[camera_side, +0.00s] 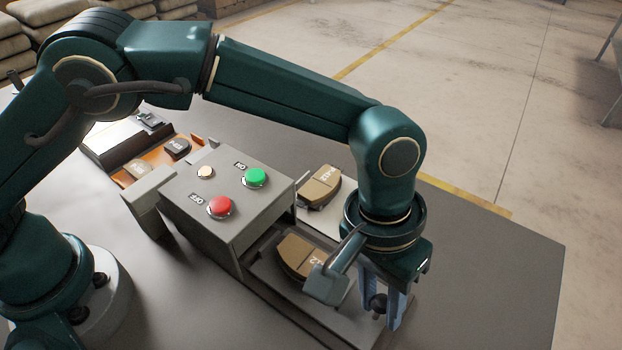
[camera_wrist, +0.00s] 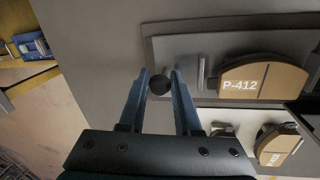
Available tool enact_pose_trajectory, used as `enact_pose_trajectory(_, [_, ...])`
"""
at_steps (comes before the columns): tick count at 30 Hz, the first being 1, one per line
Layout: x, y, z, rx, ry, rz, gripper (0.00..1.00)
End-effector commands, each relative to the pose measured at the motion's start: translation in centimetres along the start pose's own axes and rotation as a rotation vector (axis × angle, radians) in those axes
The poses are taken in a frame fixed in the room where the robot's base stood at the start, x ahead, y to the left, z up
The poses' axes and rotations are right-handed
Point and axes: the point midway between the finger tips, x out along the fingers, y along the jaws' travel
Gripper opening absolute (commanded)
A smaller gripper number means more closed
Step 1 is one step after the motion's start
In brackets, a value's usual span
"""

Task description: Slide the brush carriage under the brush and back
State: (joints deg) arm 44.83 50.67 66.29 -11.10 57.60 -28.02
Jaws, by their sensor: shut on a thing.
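My gripper (camera_side: 387,308) is shut on a round black knob (camera_side: 378,303) at the outer end of the brush carriage. The knob shows between the fingers (camera_wrist: 160,82) in the wrist view too. The carriage is a flat grey plate (camera_wrist: 190,45) bearing a tan brake shoe (camera_wrist: 265,80) marked P-412. In the side view this shoe (camera_side: 299,256) lies beside the grey button box, partly behind my gripper. I cannot make out the brush itself in either view.
The grey box (camera_side: 190,190) carries a green button (camera_side: 255,177), a red button (camera_side: 220,207) and a small pale one. An orange tray (camera_side: 160,160) with shoes stands at left. The table's right side is clear.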

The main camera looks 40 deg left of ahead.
Motion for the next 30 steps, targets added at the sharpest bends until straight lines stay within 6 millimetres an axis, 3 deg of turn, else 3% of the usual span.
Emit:
enact_pose_trajectory(15, [0.1, 1.3, -0.3, 0.000, 0.011, 0.010, 0.00])
enact_pose_trajectory(16, [0.1, 1.3, -0.3, 0.000, 0.011, 0.010, 0.43])
enact_pose_trajectory(18, [0.1, 1.3, -0.3, 0.000, 0.010, 0.009, 0.61])
enact_pose_trajectory(26, [0.1, 1.1, -0.2, 0.000, 0.007, 0.003, 0.61])
enact_pose_trajectory(30, [-0.9, 1.1, -0.3, 0.000, 0.009, 0.005, 0.61])
